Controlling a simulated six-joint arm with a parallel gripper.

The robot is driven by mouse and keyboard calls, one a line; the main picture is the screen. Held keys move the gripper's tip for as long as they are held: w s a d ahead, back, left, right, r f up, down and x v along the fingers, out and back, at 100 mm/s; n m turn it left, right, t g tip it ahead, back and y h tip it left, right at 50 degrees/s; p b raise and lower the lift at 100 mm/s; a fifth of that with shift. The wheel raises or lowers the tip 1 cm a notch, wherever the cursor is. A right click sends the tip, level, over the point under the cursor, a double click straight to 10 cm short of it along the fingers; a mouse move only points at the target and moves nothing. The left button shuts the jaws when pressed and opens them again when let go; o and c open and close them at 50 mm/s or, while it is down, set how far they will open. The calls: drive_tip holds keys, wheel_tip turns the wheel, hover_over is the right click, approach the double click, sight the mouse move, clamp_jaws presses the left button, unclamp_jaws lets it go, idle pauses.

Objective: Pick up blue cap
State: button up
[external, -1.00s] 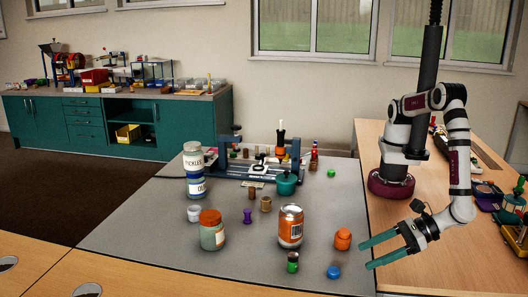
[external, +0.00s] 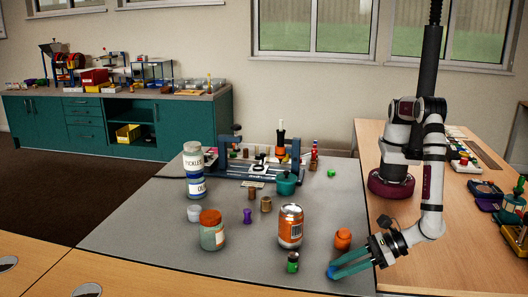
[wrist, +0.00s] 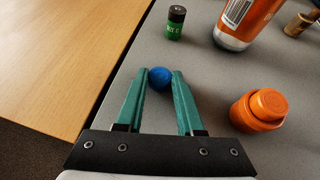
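The blue cap (wrist: 160,78) is a small round blue piece on the grey table mat, near its front edge. In the wrist view it sits between the tips of my gripper's (wrist: 159,84) two green fingers. The fingers are apart, with the cap close to both inner faces; I cannot tell whether they touch it. In the external view my gripper (external: 335,270) reaches low over the mat from the right, and the cap (external: 331,272) is partly hidden by the fingers.
An orange jar-like piece (wrist: 260,110) stands right of my fingers. A green and black battery (wrist: 175,22) and an orange can (wrist: 246,20) stand beyond the cap. A jar with an orange lid (external: 211,232) is farther left. The wooden table edge lies at left in the wrist view.

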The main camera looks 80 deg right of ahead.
clamp_jaws()
drive_tip(key=shift+r, duration=0.15)
